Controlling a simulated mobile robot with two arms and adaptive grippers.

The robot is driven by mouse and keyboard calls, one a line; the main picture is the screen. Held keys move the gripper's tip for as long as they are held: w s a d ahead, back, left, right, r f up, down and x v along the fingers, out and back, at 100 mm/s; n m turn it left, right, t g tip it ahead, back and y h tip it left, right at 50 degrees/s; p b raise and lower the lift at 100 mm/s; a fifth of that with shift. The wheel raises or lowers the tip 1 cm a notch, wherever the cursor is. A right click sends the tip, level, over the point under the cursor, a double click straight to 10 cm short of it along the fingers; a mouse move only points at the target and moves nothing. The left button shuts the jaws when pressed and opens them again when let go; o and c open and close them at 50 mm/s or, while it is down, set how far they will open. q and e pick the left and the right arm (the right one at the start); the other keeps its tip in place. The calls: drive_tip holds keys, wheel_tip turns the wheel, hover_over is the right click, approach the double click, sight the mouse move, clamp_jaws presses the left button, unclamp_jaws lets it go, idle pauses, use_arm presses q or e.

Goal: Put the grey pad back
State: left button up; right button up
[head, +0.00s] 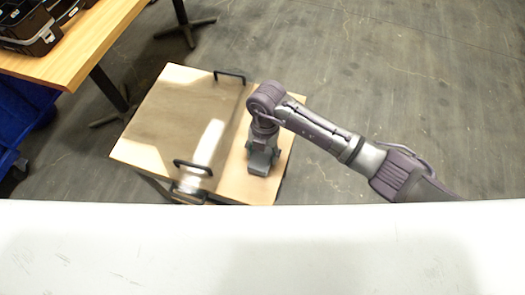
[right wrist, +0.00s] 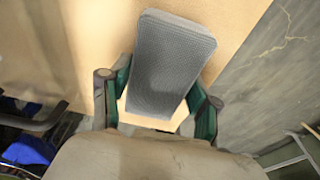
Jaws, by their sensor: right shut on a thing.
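The grey pad (right wrist: 172,65) is a textured block with rounded edges. My right gripper (right wrist: 157,100) is shut on it, with a green-sided finger on each side. In the head view the right gripper (head: 262,148) points down over the right part of a small wooden table (head: 180,88), and the grey pad (head: 260,164) shows at its tips. I cannot tell whether the pad touches the tabletop. My left gripper is not in view.
A shiny tray or panel with black handles (head: 192,166) lies on the small table, left of the gripper. A wooden bench (head: 95,45) with black cases (head: 30,32) is at upper left. A pale, scuffed surface (head: 260,250) fills the bottom. Floor is clear at upper right.

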drive_tip(key=shift+f, duration=0.1)
drive_tip(key=o, duration=1.1)
drive_tip(key=r, duration=0.4)
drive_tip(key=w+r, duration=0.1)
drive_tip(key=r, duration=0.7)
drive_tip(key=shift+w+d+b, duration=0.3)
drive_tip(key=shift+w+b, duration=0.05)
